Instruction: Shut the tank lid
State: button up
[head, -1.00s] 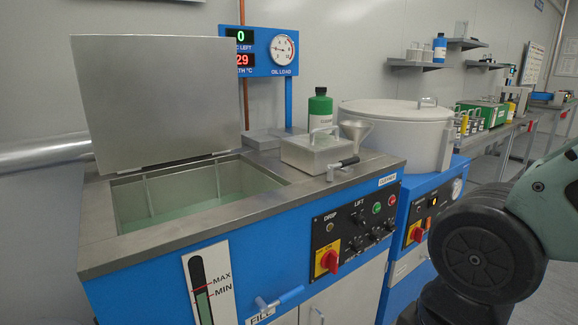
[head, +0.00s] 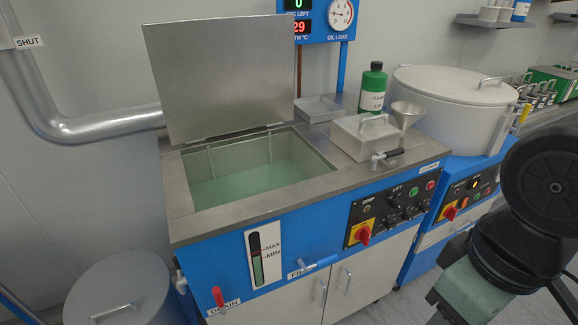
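The tank lid (head: 222,78) is a flat grey metal plate. It stands raised, leaning back on the hinge along the rear edge of the tank opening. The open tank (head: 182,200) is a steel-topped blue cabinet, with pale green liquid (head: 258,178) inside its rectangular opening. My arm shows at the lower right, apart from the tank and the lid. My gripper's fingers are not in view.
A lidded metal box (head: 350,140), a funnel (head: 406,114) and a green bottle (head: 373,90) stand right of the opening. A round lidded drum (head: 118,290) stands on the floor at left.

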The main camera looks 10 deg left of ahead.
aim_at(213, 77)
jog(key=k+j+u, duration=0.1)
jog(key=j, duration=0.65)
jog(key=j+u, duration=0.1)
jog(key=j, duration=0.65)
